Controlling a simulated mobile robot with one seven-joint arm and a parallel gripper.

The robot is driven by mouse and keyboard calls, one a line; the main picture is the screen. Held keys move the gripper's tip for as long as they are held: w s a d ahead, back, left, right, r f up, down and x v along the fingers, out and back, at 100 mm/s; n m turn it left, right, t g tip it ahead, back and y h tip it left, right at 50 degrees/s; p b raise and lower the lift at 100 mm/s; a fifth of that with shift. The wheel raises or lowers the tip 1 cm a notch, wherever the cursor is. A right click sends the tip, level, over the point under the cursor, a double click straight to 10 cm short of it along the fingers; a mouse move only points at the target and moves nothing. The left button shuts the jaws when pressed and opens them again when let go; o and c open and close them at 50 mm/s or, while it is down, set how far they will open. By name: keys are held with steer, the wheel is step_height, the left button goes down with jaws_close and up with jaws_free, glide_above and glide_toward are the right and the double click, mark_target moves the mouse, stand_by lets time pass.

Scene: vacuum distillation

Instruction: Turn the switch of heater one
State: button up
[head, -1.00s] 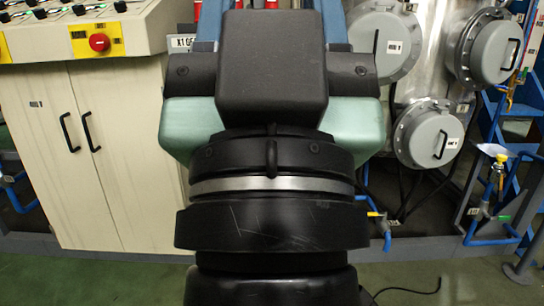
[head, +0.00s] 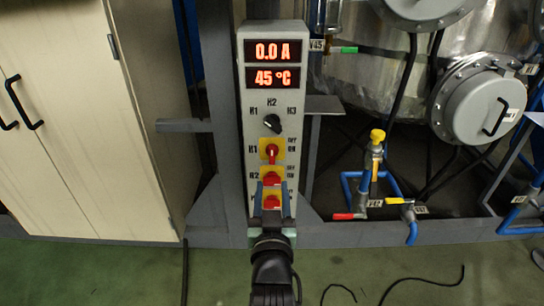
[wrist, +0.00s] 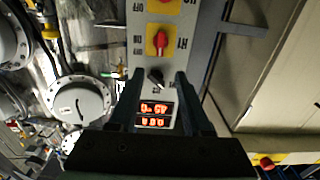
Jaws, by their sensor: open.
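The switch of heater one (head: 272,152), labelled H1, is a red knob on a yellow plate on the grey control panel (head: 236,120). It also shows in the wrist view (wrist: 160,41), above the black selector knob (wrist: 155,78), where the panel appears upside down. In the head view my gripper (head: 271,193) is open in front of the lower panel, its two fingers on either side of the lowest red switch (head: 271,202) in the picture. The fingers are apart and empty. The distance from fingers to panel is hard to tell.
The red H2 switch (head: 272,178) sits just below H1. The displays (head: 275,62) read 0.0 A and 45 °C. A beige cabinet (head: 120,120) stands left. Blue pipes with a yellow-handled valve (head: 377,136) and a metal tank (head: 375,75) stand right. A cable (head: 425,283) lies on the floor.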

mark_target(272, 154)
steer(key=w+b, duration=0.6)
steer(key=w, duration=0.6)
steer(key=shift+w, duration=0.35)
jaws_close()
